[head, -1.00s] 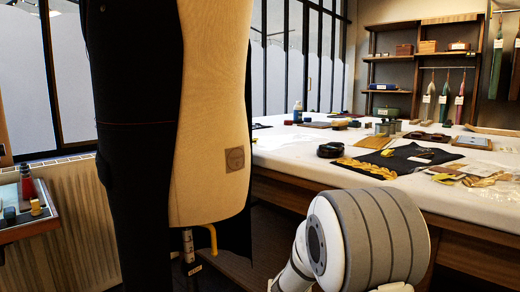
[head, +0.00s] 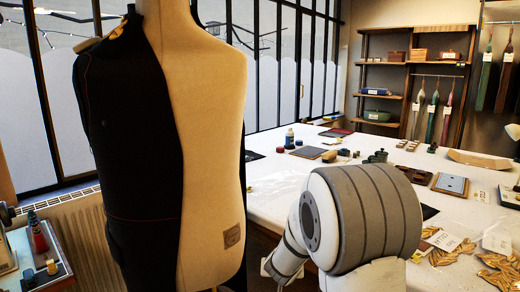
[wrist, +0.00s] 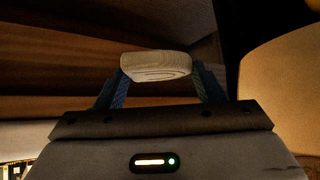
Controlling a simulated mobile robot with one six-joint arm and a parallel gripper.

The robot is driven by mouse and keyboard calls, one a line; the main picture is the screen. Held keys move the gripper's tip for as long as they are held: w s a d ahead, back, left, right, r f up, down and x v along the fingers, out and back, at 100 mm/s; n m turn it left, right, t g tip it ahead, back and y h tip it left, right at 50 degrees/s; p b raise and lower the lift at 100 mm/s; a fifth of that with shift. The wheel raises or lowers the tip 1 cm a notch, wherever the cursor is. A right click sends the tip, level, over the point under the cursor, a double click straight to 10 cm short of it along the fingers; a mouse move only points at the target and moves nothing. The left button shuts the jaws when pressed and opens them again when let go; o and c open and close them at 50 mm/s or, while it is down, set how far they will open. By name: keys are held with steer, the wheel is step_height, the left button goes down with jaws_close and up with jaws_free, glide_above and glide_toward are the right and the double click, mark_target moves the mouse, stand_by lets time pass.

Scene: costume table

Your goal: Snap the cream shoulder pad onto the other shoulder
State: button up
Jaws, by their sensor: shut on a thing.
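In the wrist view my gripper (wrist: 160,84) is shut on the cream shoulder pad (wrist: 156,65), a small pale block with fine curved lines, held between the two blue fingers. In the head view a dress form (head: 208,130) stands at centre left, half cream and half covered by a dark jacket (head: 128,140). A pale curved surface at the right of the wrist view (wrist: 285,90) stands apart from the pad. My gripper and the pad are out of the head view.
A white-topped work table (head: 300,165) with tools and gold leaf trim (head: 455,250) fills the right. Shelves (head: 385,95) stand behind it.

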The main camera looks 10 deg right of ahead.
step_height(320, 180, up, 28)
steer(key=p, duration=2.6)
steer(key=w+d+r+m+h, duration=0.15)
steer(key=d+r+m, duration=0.25)
steer(key=d+r, duration=0.45)
steer(key=w+d+r+m+h, duration=0.1)
steer(key=d+r+m+h, duration=0.3)
steer(key=r, duration=0.7)
steer(key=s+a+r+n+y, duration=0.2)
steer(key=a+r+n+y, duration=0.3)
steer(key=r, duration=0.8)
steer(key=s+a+r+n+y, duration=0.1)
steer(key=a+r+n+y, duration=0.4)
steer(key=a+r+y, duration=0.3)
steer(key=a+r, duration=0.3)
steer(key=r, duration=0.2)
steer(key=shift+s+a+t, duration=0.2)
steer(key=shift+s+t, duration=0.15)
steer(key=shift+t, duration=0.05)
steer(key=shift+y, duration=0.25)
